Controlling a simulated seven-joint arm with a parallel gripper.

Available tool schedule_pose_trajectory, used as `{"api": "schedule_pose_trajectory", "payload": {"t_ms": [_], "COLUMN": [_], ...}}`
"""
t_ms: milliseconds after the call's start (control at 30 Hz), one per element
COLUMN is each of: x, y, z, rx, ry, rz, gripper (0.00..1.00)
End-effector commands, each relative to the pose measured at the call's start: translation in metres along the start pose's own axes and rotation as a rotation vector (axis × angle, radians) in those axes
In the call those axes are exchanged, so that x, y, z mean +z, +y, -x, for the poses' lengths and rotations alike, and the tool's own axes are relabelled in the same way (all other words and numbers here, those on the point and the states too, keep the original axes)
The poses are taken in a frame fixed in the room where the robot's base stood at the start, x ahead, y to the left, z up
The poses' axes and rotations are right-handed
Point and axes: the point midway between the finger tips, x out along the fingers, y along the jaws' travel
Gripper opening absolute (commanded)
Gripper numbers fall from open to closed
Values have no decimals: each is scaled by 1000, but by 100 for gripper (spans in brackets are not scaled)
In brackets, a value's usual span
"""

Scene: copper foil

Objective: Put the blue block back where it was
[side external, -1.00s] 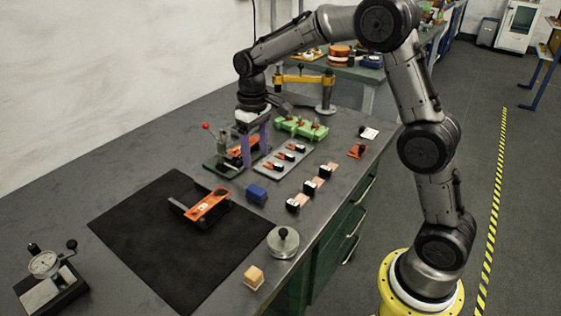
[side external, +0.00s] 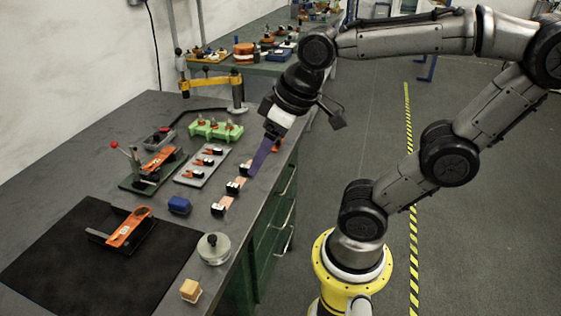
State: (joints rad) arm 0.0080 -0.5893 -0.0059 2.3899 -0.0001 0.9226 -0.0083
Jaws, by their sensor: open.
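The blue block (side external: 179,205) sits on the grey bench, just right of the black mat (side external: 60,270). Nothing touches it. My gripper (side external: 254,170), with purple fingers pointing down and tilted, is to the right of and farther back than the blue block. It is open, and its tips are close to the farthest of the small black-and-white blocks with copper strips (side external: 232,187). The picture does not show clearly whether the tips touch that block.
An orange and black fixture (side external: 128,228) lies on the mat. A grey tray (side external: 190,178) with orange-and-black pieces and a green rack (side external: 215,131) stand behind. A round metal weight (side external: 213,249) and a yellowish block (side external: 190,290) are near the front edge.

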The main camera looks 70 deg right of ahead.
Motion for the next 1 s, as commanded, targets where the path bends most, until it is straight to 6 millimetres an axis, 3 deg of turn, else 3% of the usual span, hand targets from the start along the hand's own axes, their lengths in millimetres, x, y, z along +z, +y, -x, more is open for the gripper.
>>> {"api": "schedule_pose_trajectory", "payload": {"t_ms": [100, 267, 1000], "x": [23, 36, 36], "y": [-1, -2, -2], "z": [2, 2, 2], "rx": [-2, -3, -3], "ry": [45, 67, 67], "rz": [-1, -1, -1], "gripper": [69, 69, 69]}}
